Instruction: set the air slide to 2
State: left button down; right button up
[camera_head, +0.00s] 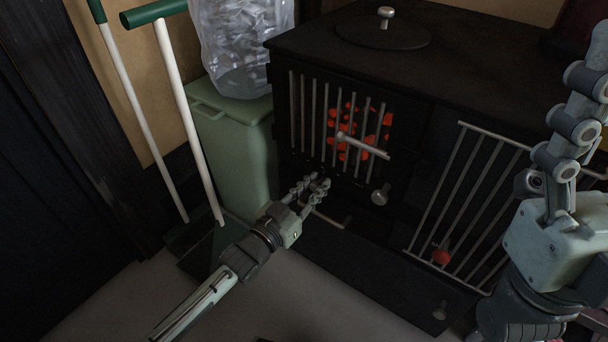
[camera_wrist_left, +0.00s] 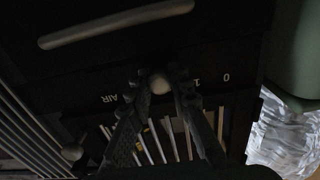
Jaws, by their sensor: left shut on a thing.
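The air slide's pale knob (camera_wrist_left: 160,83) sits on the black stove front, between the fingers of my left gripper (camera_wrist_left: 160,92). In the head view, my left gripper (camera_head: 313,186) is at the stove's front below the barred fire door, shut on the knob. In the wrist view the upside-down scale shows "0" (camera_wrist_left: 227,77) and "1" (camera_wrist_left: 197,81) right of the knob and "AIR" (camera_wrist_left: 110,98) left of it. The knob is past 1, away from 0. My fingers hide the scale beside the knob, and no "2" is visible.
The stove (camera_head: 470,75) has a barred door with glowing coals (camera_head: 345,125), a T-shaped handle (camera_head: 362,146) and a round knob (camera_head: 380,195). A second grille (camera_head: 460,205) is to the right. A green bin (camera_head: 235,150) and long-handled tools (camera_head: 185,110) stand left of the stove.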

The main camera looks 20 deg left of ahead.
pick_arm(q)
jog(key=shift+a+f, duration=0.1)
jog(key=shift+a, duration=0.15)
jog(key=c, duration=1.4)
grip_release()
jog(key=v, duration=1.2)
